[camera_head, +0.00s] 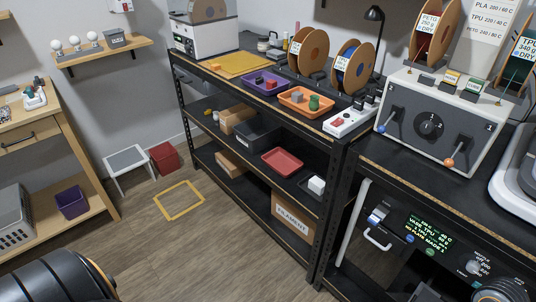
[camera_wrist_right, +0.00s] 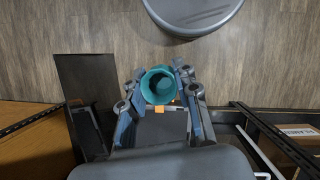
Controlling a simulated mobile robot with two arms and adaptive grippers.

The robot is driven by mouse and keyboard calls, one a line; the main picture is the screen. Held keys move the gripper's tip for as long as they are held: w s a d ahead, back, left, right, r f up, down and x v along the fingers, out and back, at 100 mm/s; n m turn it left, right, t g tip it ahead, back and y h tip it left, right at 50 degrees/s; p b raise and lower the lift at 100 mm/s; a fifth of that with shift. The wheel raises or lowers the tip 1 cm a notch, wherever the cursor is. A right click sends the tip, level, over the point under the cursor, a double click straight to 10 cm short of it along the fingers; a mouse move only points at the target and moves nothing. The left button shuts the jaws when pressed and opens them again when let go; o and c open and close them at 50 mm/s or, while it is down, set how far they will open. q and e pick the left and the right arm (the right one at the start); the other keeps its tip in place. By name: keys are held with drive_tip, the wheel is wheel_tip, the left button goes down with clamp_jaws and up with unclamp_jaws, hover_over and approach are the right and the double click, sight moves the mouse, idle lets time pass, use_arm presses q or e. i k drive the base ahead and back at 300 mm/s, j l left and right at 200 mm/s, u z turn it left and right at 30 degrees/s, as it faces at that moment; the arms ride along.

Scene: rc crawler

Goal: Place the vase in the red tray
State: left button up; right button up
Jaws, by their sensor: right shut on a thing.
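The teal vase (camera_wrist_right: 158,86) is in the right wrist view, with its round open mouth facing the camera. My right gripper (camera_wrist_right: 160,90) is shut on it, one finger on each side. The red tray (camera_head: 282,160) lies on the middle shelf of the black rack in the head view, and its visible floor looks empty. I cannot make out the vase or the right gripper in the head view. My left gripper is not in view; only a dark part of my own body shows at bottom left.
An orange tray (camera_head: 291,107) with small objects and a purple tray (camera_head: 263,91) stand on the rack's top. Floor (camera_head: 200,240) is clear in front.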

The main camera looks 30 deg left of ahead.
sight(286, 166)
drive_tip(key=i+j, duration=0.1)
drive_tip(key=j, duration=0.35)
drive_tip(key=i+j, duration=0.1)
drive_tip(key=j, duration=0.4)
drive_tip(key=i+j, duration=0.1)
drive_tip(key=j, duration=0.35)
drive_tip(key=i+j, duration=0.1)
drive_tip(key=j, duration=0.35)
drive_tip(key=i+j, duration=0.1)
drive_tip(key=j, duration=0.35)
drive_tip(key=i+j, duration=0.1)
drive_tip(key=j, duration=0.4)
